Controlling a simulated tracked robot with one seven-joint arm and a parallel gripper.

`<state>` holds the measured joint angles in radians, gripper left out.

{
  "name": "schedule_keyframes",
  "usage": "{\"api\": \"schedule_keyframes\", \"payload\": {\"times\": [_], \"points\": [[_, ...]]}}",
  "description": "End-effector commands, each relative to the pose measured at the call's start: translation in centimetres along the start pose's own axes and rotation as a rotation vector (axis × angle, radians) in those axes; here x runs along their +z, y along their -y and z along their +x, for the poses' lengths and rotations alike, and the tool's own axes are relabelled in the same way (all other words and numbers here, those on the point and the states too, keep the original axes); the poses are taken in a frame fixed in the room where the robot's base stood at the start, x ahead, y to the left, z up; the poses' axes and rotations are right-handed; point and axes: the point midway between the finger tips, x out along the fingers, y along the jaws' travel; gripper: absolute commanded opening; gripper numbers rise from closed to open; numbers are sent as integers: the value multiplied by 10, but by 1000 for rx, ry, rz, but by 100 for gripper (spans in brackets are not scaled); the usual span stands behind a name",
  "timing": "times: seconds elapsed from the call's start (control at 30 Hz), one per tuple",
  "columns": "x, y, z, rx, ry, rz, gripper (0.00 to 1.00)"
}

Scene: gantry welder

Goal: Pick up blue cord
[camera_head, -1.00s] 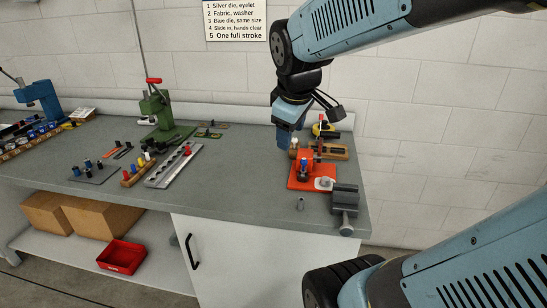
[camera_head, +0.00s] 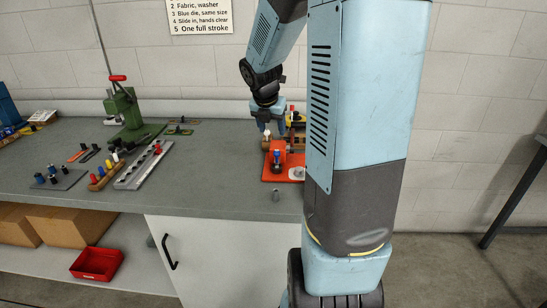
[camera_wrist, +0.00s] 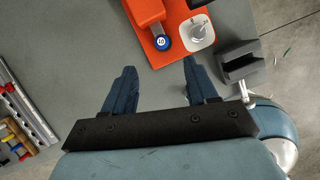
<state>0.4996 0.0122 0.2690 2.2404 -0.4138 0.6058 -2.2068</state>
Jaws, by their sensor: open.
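I cannot make out a cord. The blue thing in the work area is a small round blue-topped piece (camera_head: 277,155) on the orange fixture plate (camera_head: 270,178). In the wrist view its blue cap (camera_wrist: 163,43) has a white marked face and sits at the end of an orange block. My gripper (camera_head: 267,128) hangs over the bench near the back left of the plate. In the wrist view my gripper (camera_wrist: 160,67) is open and empty, with its two dark blue fingers apart. The blue cap lies beyond the gap between the fingertips.
A green press (camera_head: 124,108) and a slotted metal rail (camera_head: 140,168) stand to the left. The bench front (camera_head: 215,195) is mostly clear. My arm hides the bench's right end.

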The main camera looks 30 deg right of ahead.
Motion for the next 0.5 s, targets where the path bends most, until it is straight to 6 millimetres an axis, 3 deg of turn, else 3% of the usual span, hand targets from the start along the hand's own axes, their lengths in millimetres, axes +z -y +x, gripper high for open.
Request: {"api": "schedule_keyframes", "payload": {"times": [0.5], "points": [[-1,0,74,0,-3,-3,57]]}}
